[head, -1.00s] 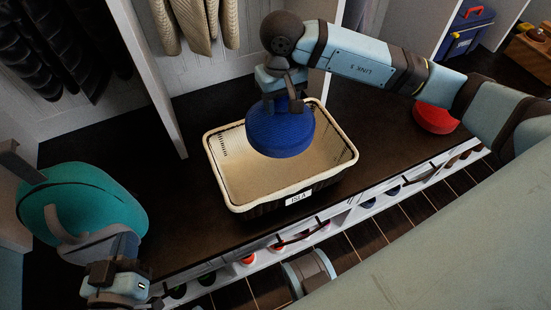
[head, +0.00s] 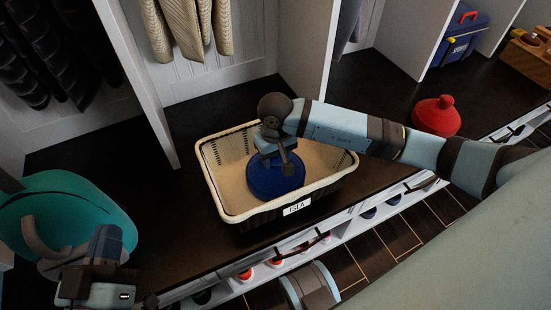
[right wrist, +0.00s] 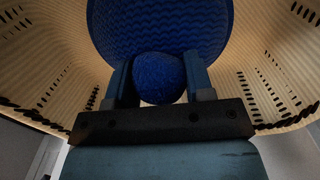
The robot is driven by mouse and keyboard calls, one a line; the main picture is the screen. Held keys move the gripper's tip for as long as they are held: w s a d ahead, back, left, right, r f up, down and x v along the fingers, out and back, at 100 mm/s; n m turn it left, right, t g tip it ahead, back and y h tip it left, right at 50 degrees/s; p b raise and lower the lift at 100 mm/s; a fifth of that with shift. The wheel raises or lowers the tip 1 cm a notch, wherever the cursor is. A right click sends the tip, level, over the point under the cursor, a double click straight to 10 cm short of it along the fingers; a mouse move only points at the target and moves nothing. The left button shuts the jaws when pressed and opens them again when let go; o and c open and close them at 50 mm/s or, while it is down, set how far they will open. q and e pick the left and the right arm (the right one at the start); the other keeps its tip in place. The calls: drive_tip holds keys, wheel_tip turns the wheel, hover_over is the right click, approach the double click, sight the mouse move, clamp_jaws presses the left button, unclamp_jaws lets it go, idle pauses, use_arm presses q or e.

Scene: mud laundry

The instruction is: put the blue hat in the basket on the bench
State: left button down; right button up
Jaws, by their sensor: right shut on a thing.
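The blue hat (head: 275,182) is inside the cream basket (head: 222,207), which stands on the dark bench (head: 178,225) and bears a label at its front. My right gripper (head: 281,160) reaches down into the basket and is shut on the hat's round top knob. In the right wrist view the knob (right wrist: 160,78) sits between the two fingers, with the basket's slotted walls (right wrist: 275,75) on both sides. Whether the hat touches the basket floor cannot be told. My left gripper (head: 100,262) is at the lower left beside a teal container; its fingertips are not clear.
A red hat (head: 437,117) lies on the bench at the right. A blue toolbox (head: 462,38) and a wooden box (head: 528,50) stand farther back. Upright white dividers flank the basket's bay.

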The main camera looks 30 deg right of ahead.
drive_tip(key=shift+f, duration=0.25)
drive_tip(key=shift+f, duration=0.1)
drive_tip(key=o, duration=1.2)
